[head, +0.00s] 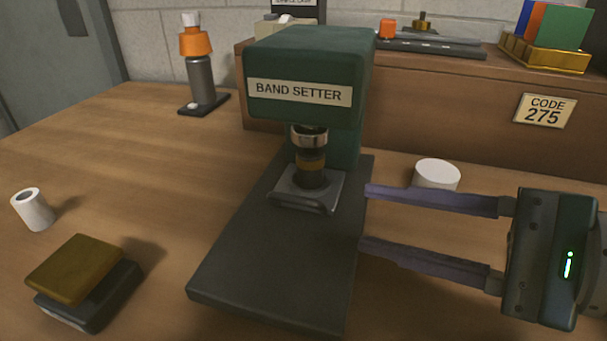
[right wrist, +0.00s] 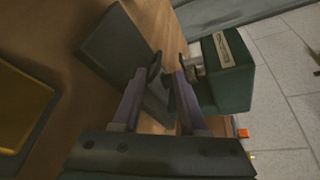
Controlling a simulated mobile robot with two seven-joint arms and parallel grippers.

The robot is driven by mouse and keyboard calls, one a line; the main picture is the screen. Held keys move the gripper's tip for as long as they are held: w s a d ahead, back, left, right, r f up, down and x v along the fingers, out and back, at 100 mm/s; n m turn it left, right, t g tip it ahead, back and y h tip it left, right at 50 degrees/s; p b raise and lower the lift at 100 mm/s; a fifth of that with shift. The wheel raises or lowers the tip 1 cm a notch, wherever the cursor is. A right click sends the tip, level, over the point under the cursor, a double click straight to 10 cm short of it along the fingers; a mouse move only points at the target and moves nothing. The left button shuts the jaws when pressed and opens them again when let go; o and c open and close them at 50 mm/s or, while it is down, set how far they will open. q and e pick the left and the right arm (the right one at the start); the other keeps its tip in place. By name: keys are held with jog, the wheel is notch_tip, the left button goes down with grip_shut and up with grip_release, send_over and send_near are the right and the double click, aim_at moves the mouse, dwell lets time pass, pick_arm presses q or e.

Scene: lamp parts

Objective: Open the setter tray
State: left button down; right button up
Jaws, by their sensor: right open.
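The band setter (head: 312,90) is a green press with a labelled head over a long dark base plate (head: 265,265). Its small grey setter tray (head: 330,204) has a raised front lip and sits on the plate below the head. My left gripper is not in view.
A white disc (head: 437,174) lies behind my right fingers. A brass-topped block (head: 78,270) and a white tube (head: 34,210) are at the left. A wooden shelf (head: 450,100) with a code sign runs behind. The left table is mostly clear.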

aim_at(311, 203)
jog(key=shift+w+d+f+m, duration=0.15)
jog(key=shift+w+f+m, duration=0.15)
jog(key=shift+w+f, duration=0.3)
jog(key=x, duration=0.4)
jog(key=b+x, duration=0.1)
jog(key=x, duration=0.4)
jog(key=shift+w+a+r, duration=0.1)
jog(key=shift+a+r, duration=0.05)
jog(key=shift+a, duration=0.25)
grip_shut()
dwell(0.4)
